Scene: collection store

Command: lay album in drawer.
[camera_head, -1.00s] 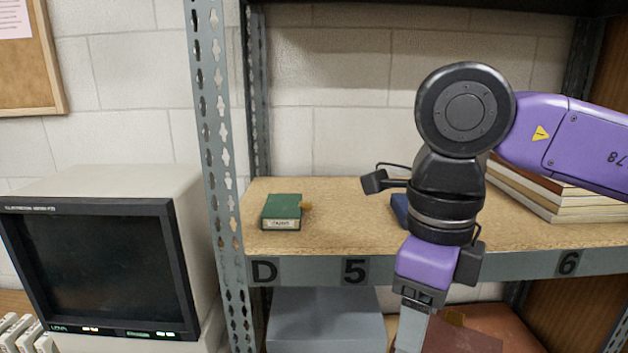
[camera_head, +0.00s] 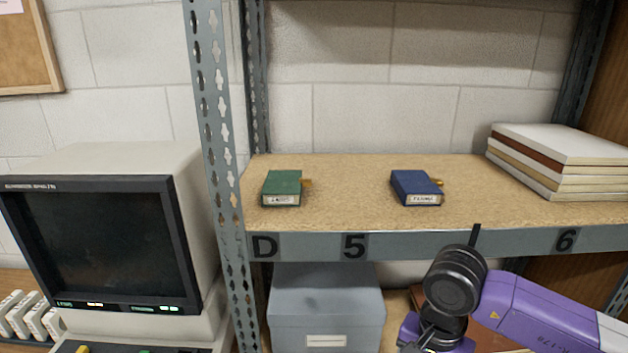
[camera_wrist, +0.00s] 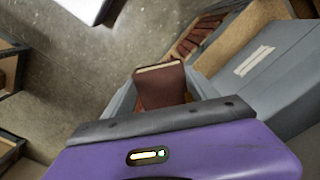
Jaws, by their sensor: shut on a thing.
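A dark red-brown album (camera_wrist: 160,88) shows in the wrist view between the grey fingers of my gripper (camera_wrist: 161,78). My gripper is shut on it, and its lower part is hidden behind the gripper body. In the head view my wrist is low, in front of the shelf's front edge. My fingers and the album are out of that view. I cannot make out a drawer for certain in either view.
A green box (camera_head: 282,188) and a blue box (camera_head: 415,187) lie on the shelf board (camera_head: 345,205), with stacked books (camera_head: 560,160) at right. A grey lidded box (camera_head: 325,310) stands below. A monitor (camera_head: 90,245) is at left. Bare floor (camera_wrist: 60,75) shows in the wrist view.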

